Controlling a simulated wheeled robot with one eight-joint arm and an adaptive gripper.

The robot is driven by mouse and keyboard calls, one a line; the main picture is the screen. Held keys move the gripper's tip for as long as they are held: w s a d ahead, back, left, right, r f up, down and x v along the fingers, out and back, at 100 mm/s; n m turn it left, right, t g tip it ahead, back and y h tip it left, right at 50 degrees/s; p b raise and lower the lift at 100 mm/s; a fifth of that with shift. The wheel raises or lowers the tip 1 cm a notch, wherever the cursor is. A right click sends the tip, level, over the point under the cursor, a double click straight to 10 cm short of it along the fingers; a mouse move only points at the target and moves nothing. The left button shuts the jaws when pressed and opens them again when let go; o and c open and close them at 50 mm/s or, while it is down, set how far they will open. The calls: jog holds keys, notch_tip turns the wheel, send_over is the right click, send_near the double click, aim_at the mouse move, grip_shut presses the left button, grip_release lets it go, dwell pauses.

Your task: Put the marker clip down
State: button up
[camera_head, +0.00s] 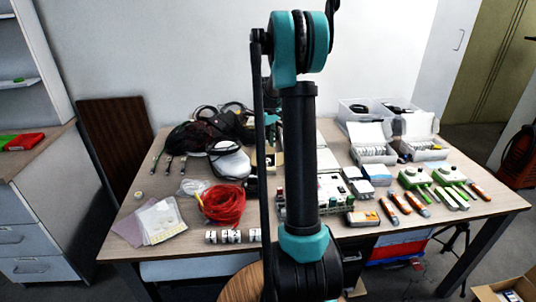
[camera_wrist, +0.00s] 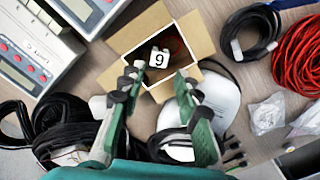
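A white marker clip with a black 9 (camera_wrist: 159,59) shows inside the opening of a cardboard box (camera_wrist: 115,73) in the wrist view. I cannot tell whether it rests on the box floor. My gripper (camera_wrist: 157,78) is over the near side of the box, its two green fingers spread apart with nothing between them. The clip is just beyond the fingertips, apart from them. In the head view my arm hides the gripper and most of the box (camera_head: 271,158). Several similar white clips (camera_head: 233,236) stand in a row at the table's front edge.
In the wrist view, a black cable coil (camera_wrist: 252,30) and red cable (camera_wrist: 300,55) lie right of the box, grey instruments (camera_wrist: 35,65) at upper left. A white rounded object (camera_wrist: 222,95) lies close beside the box.

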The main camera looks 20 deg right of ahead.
jog(key=s+a+r+m+t, duration=0.1)
jog(key=s+a, duration=0.3)
jog(key=s, duration=0.4)
jog(key=s+a+r+m+t, duration=0.15)
jog(key=s+a, duration=0.25)
jog(key=s, duration=0.4)
jog(key=s+a+f+m, duration=0.1)
jog(key=s+f, duration=0.1)
jog(key=s, duration=0.3)
jog(key=s+a+f+t, duration=0.1)
jog(key=s+a+f, duration=0.1)
jog(key=s, duration=0.4)
jog(key=s+a+f+m, duration=0.1)
jog(key=s+a+f, duration=0.1)
jog(key=s, duration=0.4)
jog(key=shift+f+m+t, duration=0.35)
jog(key=shift+f, duration=0.4)
jog(key=shift+w, duration=0.1)
